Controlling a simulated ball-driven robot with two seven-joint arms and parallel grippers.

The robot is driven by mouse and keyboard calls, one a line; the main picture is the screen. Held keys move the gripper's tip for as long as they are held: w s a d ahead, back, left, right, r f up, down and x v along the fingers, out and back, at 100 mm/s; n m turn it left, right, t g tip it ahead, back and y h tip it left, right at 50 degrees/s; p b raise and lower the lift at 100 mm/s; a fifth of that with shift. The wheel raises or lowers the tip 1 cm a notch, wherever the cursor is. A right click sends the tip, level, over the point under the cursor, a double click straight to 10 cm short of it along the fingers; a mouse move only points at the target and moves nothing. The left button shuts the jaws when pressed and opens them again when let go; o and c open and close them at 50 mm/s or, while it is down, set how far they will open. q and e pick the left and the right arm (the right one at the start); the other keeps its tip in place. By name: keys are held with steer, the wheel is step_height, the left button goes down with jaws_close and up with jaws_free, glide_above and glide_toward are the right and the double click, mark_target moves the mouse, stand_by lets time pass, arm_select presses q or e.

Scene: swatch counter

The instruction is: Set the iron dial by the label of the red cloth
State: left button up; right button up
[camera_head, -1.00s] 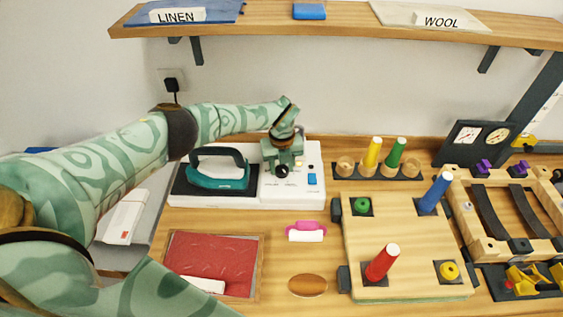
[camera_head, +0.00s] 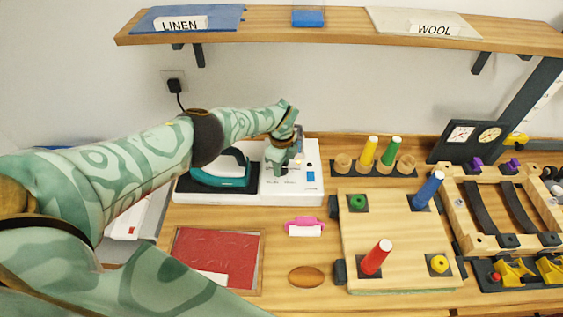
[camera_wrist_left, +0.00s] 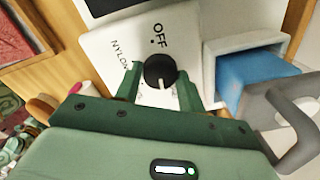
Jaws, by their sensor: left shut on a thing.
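The red cloth (camera_head: 214,254) lies flat in a wooden-edged tray at the front left. Its white label (camera_head: 212,278) is partly covered by my arm, and no text on it is readable. The teal iron (camera_head: 222,172) rests on a white base unit (camera_head: 240,195) at the back. My left gripper (camera_head: 280,166) is over the unit's right part. In the left wrist view its fingers (camera_wrist_left: 160,82) are shut on the black dial (camera_wrist_left: 159,68). OFF and NYLON are printed beside the dial, and its white pointer mark faces toward my gripper. My right gripper is not in view.
A shelf (camera_head: 300,31) above holds cloths labelled LINEN and WOOL. Right of the unit stand coloured spools on a rack (camera_head: 372,169) and a pegged board (camera_head: 395,240). A pink-handled item (camera_head: 304,228) and a brown oval (camera_head: 306,276) lie in front.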

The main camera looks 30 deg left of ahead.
arm_select(q)
steer(key=shift+n, duration=0.6)
steer(key=o, duration=1)
steer(key=shift+r, duration=0.1)
step_height(320, 180, up, 12)
steer(key=p, duration=0.7)
